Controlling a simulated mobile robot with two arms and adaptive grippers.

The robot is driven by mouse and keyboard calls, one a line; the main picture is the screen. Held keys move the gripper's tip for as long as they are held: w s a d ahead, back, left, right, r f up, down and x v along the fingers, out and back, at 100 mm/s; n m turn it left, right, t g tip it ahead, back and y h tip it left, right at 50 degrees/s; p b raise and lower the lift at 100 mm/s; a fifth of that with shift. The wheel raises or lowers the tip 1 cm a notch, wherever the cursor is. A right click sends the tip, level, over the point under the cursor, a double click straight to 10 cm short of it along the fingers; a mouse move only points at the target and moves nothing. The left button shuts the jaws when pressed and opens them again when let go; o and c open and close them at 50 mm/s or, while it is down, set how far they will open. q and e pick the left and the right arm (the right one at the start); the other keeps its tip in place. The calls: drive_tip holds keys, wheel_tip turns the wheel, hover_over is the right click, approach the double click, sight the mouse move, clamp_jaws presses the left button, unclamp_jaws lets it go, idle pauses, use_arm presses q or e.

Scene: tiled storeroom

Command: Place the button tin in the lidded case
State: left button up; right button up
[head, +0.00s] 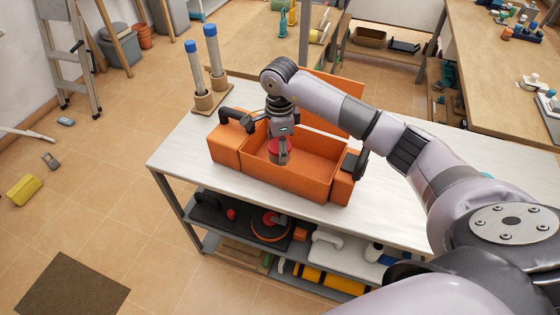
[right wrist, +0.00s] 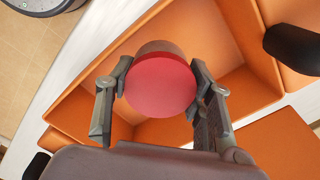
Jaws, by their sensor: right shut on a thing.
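The lidded case is an orange box (head: 318,183) on the white table, with its lid (head: 335,100) standing open at the back. My right gripper (head: 280,158) is over the left part of the open case. It is shut on the button tin (head: 277,147), a round tin with a red top. In the right wrist view the tin (right wrist: 161,86) sits between both fingers of the gripper (right wrist: 160,88), with the orange case walls (right wrist: 85,100) around and below it. I cannot tell whether the tin touches the case floor. My left gripper is not in view.
The white table (head: 400,190) has free room to the right of the case. Two blue-topped posts on a wooden base (head: 211,100) stand at its back left corner. A lower shelf (head: 215,240) holds several tools. Black handles (head: 237,117) stick up at the case's ends.

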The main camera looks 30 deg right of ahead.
wheel_tip(320, 180, down, 2)
drive_tip(key=shift+f, duration=0.25)
wheel_tip(320, 180, down, 3)
drive_tip(key=shift+f+p, duration=0.15)
drive_tip(key=shift+p, duration=0.15)
drive_tip(key=shift+f, duration=0.3)
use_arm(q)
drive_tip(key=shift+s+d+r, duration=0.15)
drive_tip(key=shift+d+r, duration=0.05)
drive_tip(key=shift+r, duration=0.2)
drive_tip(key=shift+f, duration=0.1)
use_arm(e)
drive_tip(key=shift+f, duration=0.2)
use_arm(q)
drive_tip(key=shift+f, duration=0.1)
use_arm(e)
drive_tip(key=o, duration=0.9)
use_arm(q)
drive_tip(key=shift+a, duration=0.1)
